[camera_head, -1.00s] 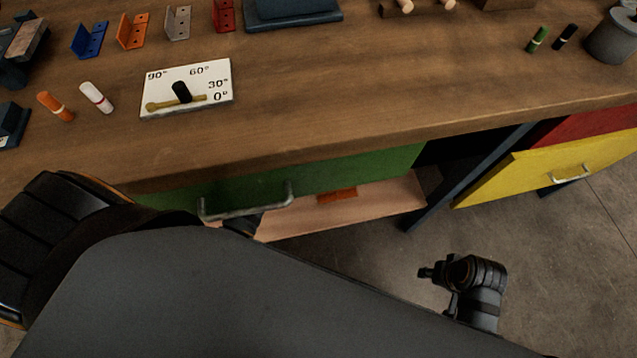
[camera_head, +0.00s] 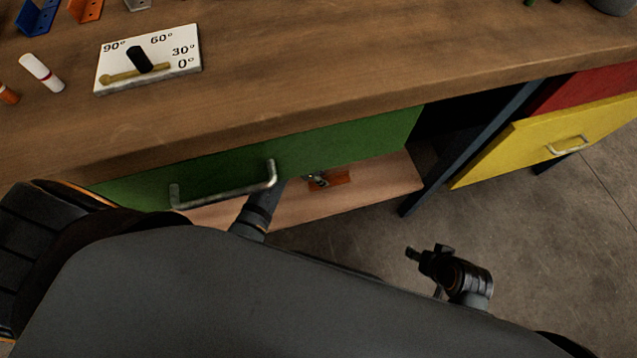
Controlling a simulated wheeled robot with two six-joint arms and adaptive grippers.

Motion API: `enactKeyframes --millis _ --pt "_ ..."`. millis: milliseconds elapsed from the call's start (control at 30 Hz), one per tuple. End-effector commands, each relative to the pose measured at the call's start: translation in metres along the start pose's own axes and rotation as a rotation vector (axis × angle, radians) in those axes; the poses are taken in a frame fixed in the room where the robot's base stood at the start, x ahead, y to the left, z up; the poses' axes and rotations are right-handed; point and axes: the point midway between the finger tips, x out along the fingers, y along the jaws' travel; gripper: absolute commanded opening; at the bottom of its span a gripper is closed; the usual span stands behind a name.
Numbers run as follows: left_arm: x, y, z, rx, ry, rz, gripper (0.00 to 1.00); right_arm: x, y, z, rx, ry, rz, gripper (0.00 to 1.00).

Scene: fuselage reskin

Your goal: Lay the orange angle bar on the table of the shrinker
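An orange piece (camera_head: 342,176), flat as far as I can see, lies on the light wooden shelf (camera_head: 385,183) under the bench. I cannot tell if it is the angle bar. My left gripper (camera_head: 318,180) is at its left end, partly over it. Its fingers are small and dark, so I cannot tell if they are open or touching the piece. An orange bent bracket (camera_head: 85,10) stands on the bench top, cut by the upper edge. My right gripper (camera_head: 412,253) is over the floor, away from the bench; its finger state is unclear. I cannot make out a shrinker.
The green drawer front (camera_head: 340,142) with a metal handle (camera_head: 225,192) hangs close above my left forearm. A yellow drawer (camera_head: 545,140) sticks out at right. On the bench (camera_head: 330,55) are an angle gauge (camera_head: 180,70), a blue bracket (camera_head: 37,16) and markers.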

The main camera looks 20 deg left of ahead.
Motion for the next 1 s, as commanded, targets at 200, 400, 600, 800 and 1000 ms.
enactKeyframes --millis 200,400,600,800,1000 --pt "-0.001 0.0 0.0 0.0 0.0 0.0 0.1 -0.001 0.0 0.0 0.0 -0.001 0.0 0.4" --pt "-0.001 0.0 0.0 -0.001 -0.001 0.0 0.0 -0.001 0.0 0.0 0.0 -0.002 0.0 0.4" --pt "-0.001 0.0 0.0 -0.001 -0.001 0.0 0.0 -0.001 0.0 0.0 0.0 -0.003 0.001 0.4" --pt "-0.007 0.0 -0.003 -0.001 0.0 0.0 0.0 -0.005 0.0 0.001 0.0 -0.015 0.003 0.4" --pt "-0.03 0.0 -0.013 -0.001 0.001 0.0 0.0 -0.023 0.004 -0.007 -0.009 -0.079 0.024 0.4"
